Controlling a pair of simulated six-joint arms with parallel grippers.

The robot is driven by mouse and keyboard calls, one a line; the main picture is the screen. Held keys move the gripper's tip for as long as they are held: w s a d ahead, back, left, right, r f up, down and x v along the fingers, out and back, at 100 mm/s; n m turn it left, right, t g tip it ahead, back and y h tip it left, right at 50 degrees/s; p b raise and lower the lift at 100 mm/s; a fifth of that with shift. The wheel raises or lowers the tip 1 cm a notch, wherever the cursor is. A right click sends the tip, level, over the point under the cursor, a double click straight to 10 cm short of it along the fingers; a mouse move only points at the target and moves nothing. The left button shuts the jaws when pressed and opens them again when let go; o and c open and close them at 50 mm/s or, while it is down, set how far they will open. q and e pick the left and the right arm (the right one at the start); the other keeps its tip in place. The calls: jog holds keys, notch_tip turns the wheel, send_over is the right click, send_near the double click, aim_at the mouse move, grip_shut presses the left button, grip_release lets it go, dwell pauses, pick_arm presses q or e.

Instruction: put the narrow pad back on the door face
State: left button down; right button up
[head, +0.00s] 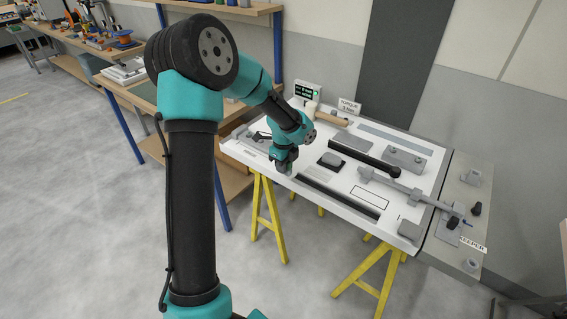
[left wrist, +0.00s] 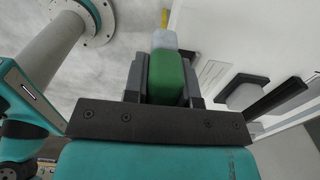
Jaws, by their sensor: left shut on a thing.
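The door face (head: 404,207) is a white panel lying nearly flat on yellow trestles. A thin black rectangular outline (head: 370,197) on it frames bare white. My left gripper (head: 285,168) is low at the panel's front left edge. In the left wrist view it is shut on a green block (left wrist: 166,78) with a pale end beyond it. I cannot tell whether this block is the narrow pad. A black pad with a grey top (head: 330,162) and a long dark strip (head: 338,196) lie on the panel, right of the gripper. My right gripper is not in view.
A jointed grey bar (head: 405,186), a grey plate (head: 404,160) and a grey block (head: 408,230) occupy the right of the panel. A wooden-handled tool (head: 332,118) lies at the back left. A grey side table (head: 452,205) adjoins the right end. The floor in front is clear.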

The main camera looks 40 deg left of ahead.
pick_arm(q)
jog(key=w+a, duration=0.2)
jog(key=w, duration=0.1)
jog(key=w+a, duration=0.1)
jog(key=shift+w+a+f, duration=0.15)
jog(key=shift+a+f, duration=0.15)
jog(key=shift+a, duration=0.05)
jog(key=shift+f, duration=1.75)
jog(key=shift+f, duration=0.15)
jog(key=c, duration=0.9)
grip_release()
notch_tip(320, 180, up, 12)
jog(key=shift+r, duration=0.2)
